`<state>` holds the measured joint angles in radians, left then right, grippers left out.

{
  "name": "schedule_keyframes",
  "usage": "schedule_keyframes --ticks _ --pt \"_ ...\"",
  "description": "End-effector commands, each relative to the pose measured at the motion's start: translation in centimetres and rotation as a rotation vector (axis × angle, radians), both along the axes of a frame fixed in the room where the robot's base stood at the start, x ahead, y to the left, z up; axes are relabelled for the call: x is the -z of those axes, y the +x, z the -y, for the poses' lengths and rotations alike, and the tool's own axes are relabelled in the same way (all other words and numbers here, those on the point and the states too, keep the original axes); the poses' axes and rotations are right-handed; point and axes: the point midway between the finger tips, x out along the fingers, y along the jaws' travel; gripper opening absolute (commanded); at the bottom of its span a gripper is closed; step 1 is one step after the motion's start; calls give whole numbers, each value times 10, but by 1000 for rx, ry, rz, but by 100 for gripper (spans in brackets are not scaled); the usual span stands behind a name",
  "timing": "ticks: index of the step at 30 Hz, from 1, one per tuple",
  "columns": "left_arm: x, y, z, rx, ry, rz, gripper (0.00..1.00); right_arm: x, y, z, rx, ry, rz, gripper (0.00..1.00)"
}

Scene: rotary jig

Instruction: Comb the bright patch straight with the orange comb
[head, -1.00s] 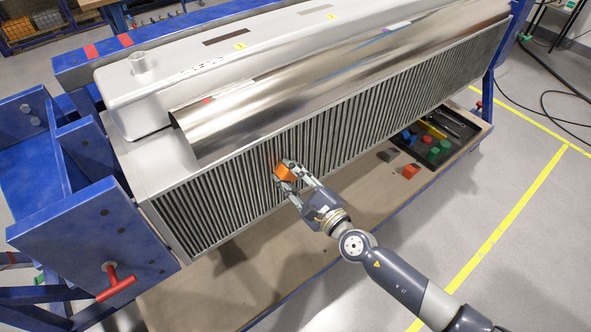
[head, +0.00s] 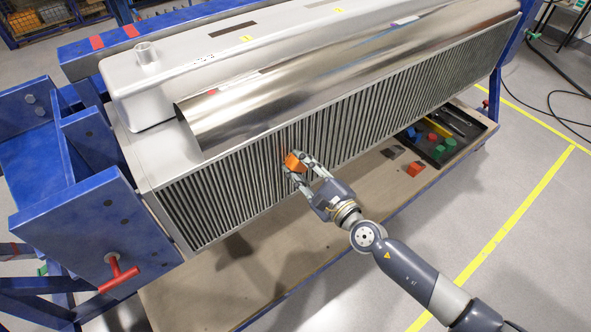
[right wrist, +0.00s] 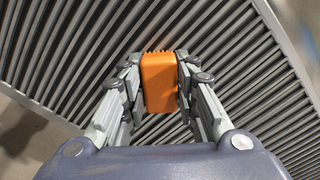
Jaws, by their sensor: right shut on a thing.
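The orange comb (head: 295,162) is a small block held at the front of the finned core. In the right wrist view the comb (right wrist: 159,82) has a row of short teeth on its far edge, turned toward the fins (right wrist: 220,40). My right gripper (head: 306,174) is shut on the comb, with one finger on each side. The teeth are at or very near the fins; I cannot tell whether they touch. The fins (head: 230,190) run in near-parallel rows. I cannot make out the bright patch as distinct from the other fins. My left gripper is not in view.
A curved shiny metal sheet (head: 330,75) overhangs the fins. A blue jig frame (head: 95,220) with a red handle (head: 118,272) stands at left. Below right are an orange-red block (head: 415,169) and a dark tray (head: 467,140) of coloured pieces. The wooden shelf (head: 200,285) is mostly bare.

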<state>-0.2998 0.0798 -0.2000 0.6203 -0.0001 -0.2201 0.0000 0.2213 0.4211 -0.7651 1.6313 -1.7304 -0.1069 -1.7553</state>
Motion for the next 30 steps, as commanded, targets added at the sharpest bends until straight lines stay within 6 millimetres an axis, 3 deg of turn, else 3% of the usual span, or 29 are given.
schedule_keyframes --ticks 30 --pt "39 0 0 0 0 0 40 1 35 49 1 0 1 9"
